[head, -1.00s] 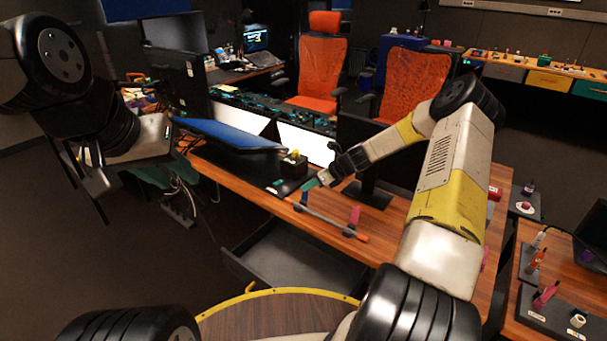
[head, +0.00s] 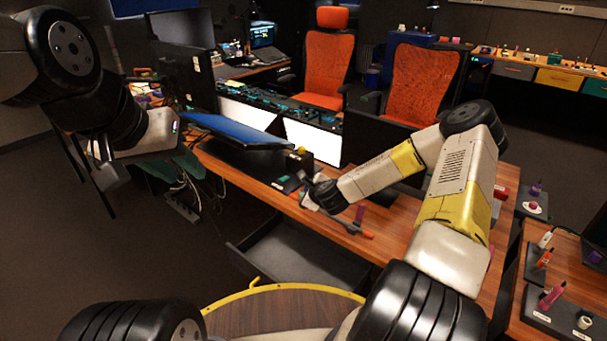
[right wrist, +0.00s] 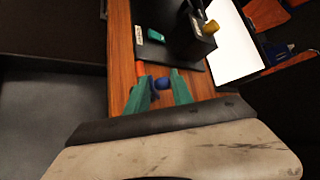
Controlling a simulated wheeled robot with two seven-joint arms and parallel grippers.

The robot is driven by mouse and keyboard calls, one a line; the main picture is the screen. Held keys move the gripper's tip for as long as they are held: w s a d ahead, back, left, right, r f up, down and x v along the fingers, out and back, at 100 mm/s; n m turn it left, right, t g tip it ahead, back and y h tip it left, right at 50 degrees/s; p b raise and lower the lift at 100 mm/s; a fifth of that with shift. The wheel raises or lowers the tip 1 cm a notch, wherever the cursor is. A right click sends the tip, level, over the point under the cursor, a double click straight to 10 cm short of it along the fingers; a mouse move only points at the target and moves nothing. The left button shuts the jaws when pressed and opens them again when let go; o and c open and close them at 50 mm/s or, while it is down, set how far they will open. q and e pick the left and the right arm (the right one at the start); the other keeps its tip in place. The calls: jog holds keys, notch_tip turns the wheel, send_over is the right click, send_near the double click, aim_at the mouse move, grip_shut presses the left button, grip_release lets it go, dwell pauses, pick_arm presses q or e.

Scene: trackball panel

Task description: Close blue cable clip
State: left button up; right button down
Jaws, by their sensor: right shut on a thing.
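The blue cable clip (right wrist: 161,84) shows between the green fingertips of my right gripper (right wrist: 161,88) in the right wrist view. The gripper is shut on it, with a finger on either side. I cannot tell whether the clip's flap is open or closed. In the head view my right gripper (head: 308,196) is low at the desk's front edge, and its wrist hides the clip. My left gripper (head: 94,180) hangs at the left, away from the desk, with its dark fingers apart and nothing between them.
A thin cable with an orange end (head: 368,236) runs along the desk edge (head: 400,222), past a pink clip (head: 360,212). A black panel with a small green piece (right wrist: 155,36) lies behind the gripper. A monitor stands close to my right forearm. An open drawer (head: 300,260) sits below.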

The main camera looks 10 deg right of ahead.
jog(key=f+n+t, duration=0.1)
jog(key=s+a+f+n+t+h, duration=0.1)
jog(key=t, duration=0.1)
jog(key=shift+s+a+h, duration=0.2)
jog(key=shift+a+h, duration=0.05)
jog(key=shift+h, duration=0.05)
jog(key=shift+s+a+f+n+t+h, duration=0.1)
jog(key=shift+s+f+n+t+h, duration=0.15)
jog(key=shift+n+t, duration=0.3)
jog(key=shift+a+f+n+t+h, duration=0.15)
jog(key=shift+f+n+t, duration=0.15)
jog(key=shift+n+t, duration=0.2)
jog(key=shift+s+f+t, duration=0.1)
jog(key=shift+f+t, duration=0.1)
jog(key=shift+t, duration=0.05)
jog(key=shift+s+f, duration=0.1)
jog(key=shift+f, duration=0.05)
